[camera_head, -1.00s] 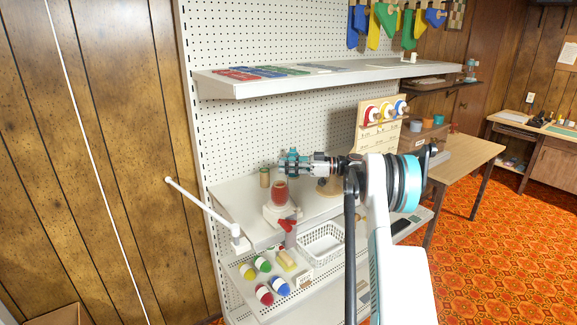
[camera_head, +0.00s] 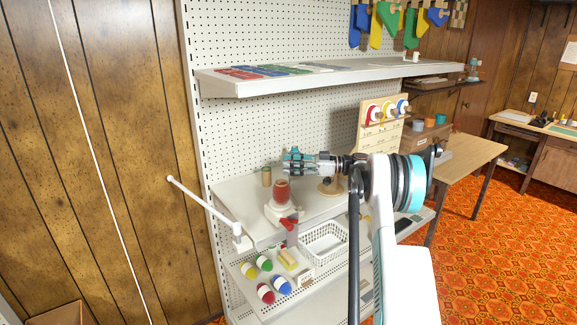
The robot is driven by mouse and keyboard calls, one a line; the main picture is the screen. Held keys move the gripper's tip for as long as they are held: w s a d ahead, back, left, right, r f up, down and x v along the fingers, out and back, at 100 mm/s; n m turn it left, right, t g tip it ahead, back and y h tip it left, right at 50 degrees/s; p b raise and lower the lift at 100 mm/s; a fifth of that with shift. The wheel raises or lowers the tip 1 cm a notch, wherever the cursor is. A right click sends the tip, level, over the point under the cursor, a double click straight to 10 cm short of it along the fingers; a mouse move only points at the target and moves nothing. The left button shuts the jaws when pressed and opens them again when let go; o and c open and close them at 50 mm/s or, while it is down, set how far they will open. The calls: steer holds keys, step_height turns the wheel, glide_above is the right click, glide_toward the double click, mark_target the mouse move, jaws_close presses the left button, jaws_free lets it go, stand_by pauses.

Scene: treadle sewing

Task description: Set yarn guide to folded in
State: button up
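The yarn guide appears to be the white rod (camera_head: 205,206) hinged on a white bracket at the left front corner of the middle shelf. It sticks out to the left, past the shelf end, with a small knob at its tip. My gripper (camera_head: 288,162) is above the middle shelf, pointing left, to the right of the rod and well apart from it. Whether its fingers are open or shut is too small to tell. My arm hides part of the shelf's right side.
A white basket (camera_head: 324,242) and several yarn balls are lower down. The space before the left panelled wall is open.

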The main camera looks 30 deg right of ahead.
steer(key=v, duration=1.1)
steer(key=shift+s+r, duration=0.1)
jaws_close()
steer(key=s+r+m+t+h, duration=0.35)
steer(key=s+m+h, duration=0.2)
steer(key=s, duration=0.25)
steer(key=b+x, duration=0.4)
steer(key=x, duration=1)
steer(key=shift+n+t+h, duration=0.35)
